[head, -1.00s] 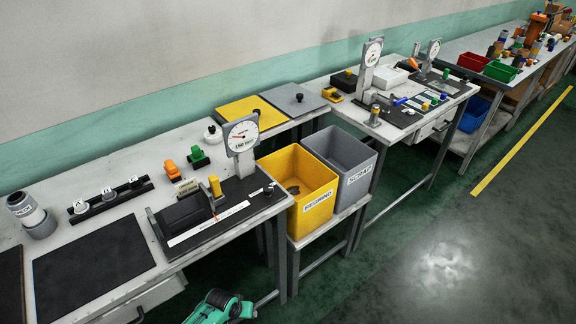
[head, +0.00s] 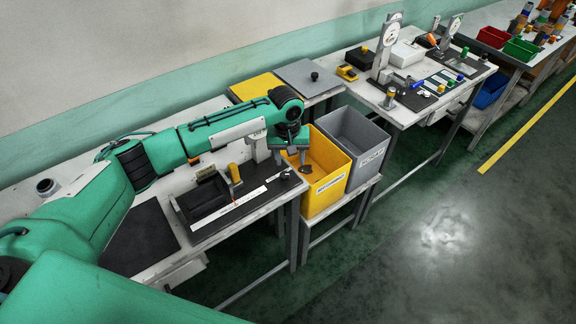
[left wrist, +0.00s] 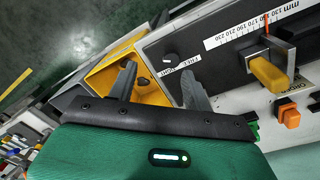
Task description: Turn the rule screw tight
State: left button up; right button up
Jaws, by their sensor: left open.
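The rule screw looks like a small black knob (head: 285,175) at the right end of the white rule (head: 240,205) on the dark winder base. My left gripper (head: 297,158) is above the yellow bin's near-left edge, beside that end of the base. In the left wrist view its two grey fingers (left wrist: 156,70) are spread and empty, with the knob beyond them near the right finger's tip. My right gripper is not in view.
The yellow bin (head: 312,208) and grey bin (head: 368,165) stand beside the bench. A yellow handle (left wrist: 268,72) and an orange pointer (left wrist: 266,28) rise along the rule. An orange block (left wrist: 289,117) sits close by.

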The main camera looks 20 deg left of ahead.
pick_arm(q)
jog(key=n, duration=0.1)
send_near(284, 174)
jog(key=shift+y, duration=0.4)
jog(key=f+p, duration=0.1)
jog(key=f, duration=0.1)
jog(key=f+p, duration=0.2)
jog(key=f, duration=0.1)
jog(key=f+p, duration=0.1)
jog(key=f, duration=0.2)
jog(key=shift+w+d+f, duration=0.25)
jog(key=shift+d, duration=0.15)
jog(key=c, duration=1)
